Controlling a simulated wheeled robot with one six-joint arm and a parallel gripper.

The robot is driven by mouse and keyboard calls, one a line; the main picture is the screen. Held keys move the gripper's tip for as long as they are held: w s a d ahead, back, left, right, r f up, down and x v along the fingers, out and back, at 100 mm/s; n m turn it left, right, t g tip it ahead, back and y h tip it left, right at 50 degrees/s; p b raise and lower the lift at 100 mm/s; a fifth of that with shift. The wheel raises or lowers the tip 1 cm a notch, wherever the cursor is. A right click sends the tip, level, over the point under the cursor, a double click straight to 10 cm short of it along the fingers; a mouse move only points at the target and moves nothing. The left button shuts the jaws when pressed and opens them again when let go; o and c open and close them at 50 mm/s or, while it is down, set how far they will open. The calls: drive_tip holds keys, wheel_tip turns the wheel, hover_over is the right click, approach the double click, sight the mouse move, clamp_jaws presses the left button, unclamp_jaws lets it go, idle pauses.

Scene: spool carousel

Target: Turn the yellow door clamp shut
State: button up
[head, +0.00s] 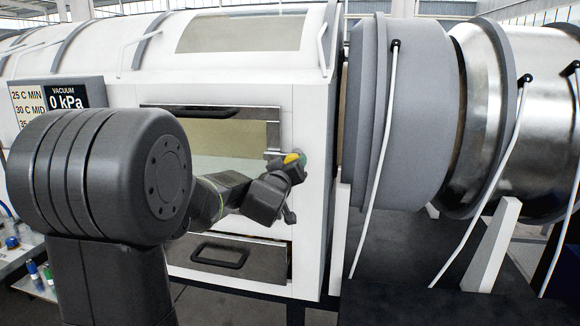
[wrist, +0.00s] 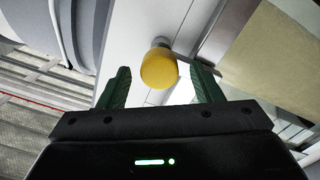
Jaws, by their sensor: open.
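The yellow door clamp (wrist: 159,69) is a round yellow knob on a grey stem at the edge of the door. In the wrist view it stands between the two green fingers of my gripper (wrist: 160,88), with a gap on each side. My gripper is open and does not visibly touch it. In the head view the yellow clamp (head: 291,158) shows partly, beside my gripper (head: 298,165) at the right edge of the door. The door (head: 215,150) has a dark top bar and a tan window. My wrist hides part of the clamp there.
A lower drawer (head: 240,256) with a black handle sits below the door. A display (head: 67,101) reads vacuum 0 kPa. To the right stand a grey ring (head: 408,130) and a metal cylinder (head: 540,110), with white hoses hanging down.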

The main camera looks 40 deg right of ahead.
drive_tip(key=b+v, duration=0.1)
drive_tip(key=v, duration=1.2)
drive_tip(key=shift+d+r, duration=0.1)
drive_tip(key=p+x, duration=0.1)
drive_tip(key=x, duration=1.2)
drive_tip(key=shift+w+d, duration=0.25)
drive_tip(key=shift+s+a, duration=0.1)
